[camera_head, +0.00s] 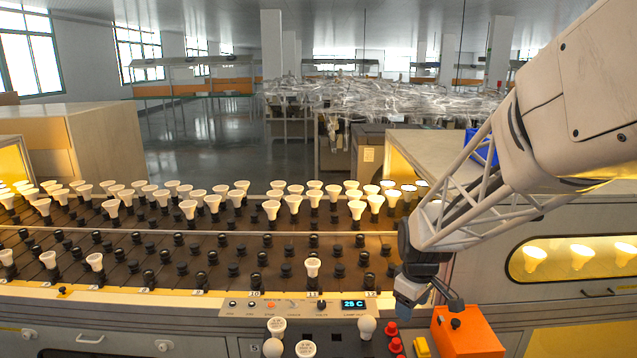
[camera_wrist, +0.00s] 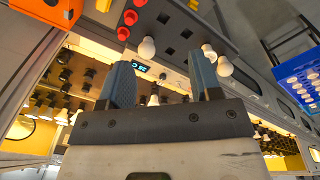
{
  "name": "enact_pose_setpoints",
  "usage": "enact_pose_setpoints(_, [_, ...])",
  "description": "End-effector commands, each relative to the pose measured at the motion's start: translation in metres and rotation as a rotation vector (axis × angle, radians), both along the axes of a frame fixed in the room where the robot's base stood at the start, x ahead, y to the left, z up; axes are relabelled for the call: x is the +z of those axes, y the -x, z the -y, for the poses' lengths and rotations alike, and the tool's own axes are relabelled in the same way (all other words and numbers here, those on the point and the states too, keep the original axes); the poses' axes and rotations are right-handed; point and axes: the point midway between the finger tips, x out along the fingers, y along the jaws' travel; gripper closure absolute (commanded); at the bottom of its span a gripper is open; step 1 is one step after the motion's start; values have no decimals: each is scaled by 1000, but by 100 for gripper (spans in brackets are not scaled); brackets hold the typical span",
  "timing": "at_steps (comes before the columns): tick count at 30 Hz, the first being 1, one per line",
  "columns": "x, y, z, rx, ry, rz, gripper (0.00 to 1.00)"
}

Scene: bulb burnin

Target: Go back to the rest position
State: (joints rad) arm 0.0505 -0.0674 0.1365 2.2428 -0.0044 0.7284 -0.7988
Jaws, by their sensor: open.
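My gripper (camera_head: 428,298) hangs at the right end of the bulb rack (camera_head: 130,275), over the front edge near the control panel. In the wrist view my gripper (camera_wrist: 163,80) shows two blue-grey fingers spread apart with nothing held between them. The arm reaches in from the upper right of the head view. White bulbs fill the back rows of the rack. A single bulb (camera_head: 312,267) stands in a front-row socket left of my gripper, and many sockets near it are empty.
An orange box (camera_head: 466,334) stands just below and right of my gripper. Red buttons (camera_head: 393,337), a yellow block (camera_head: 421,347) and loose bulbs (camera_head: 305,348) are at the front edge. A lit cabinet (camera_head: 530,285) is at right. A blue crate (camera_head: 481,146) sits behind the arm.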

Motion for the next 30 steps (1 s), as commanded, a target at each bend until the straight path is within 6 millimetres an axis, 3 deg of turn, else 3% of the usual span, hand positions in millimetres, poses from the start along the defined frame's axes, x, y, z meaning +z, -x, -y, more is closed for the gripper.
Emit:
enact_pose_setpoints(13, [55,79,-10,-232,-26,44,42])
enact_pose_setpoints(30, [95,184,-20,-527,-76,97,42])
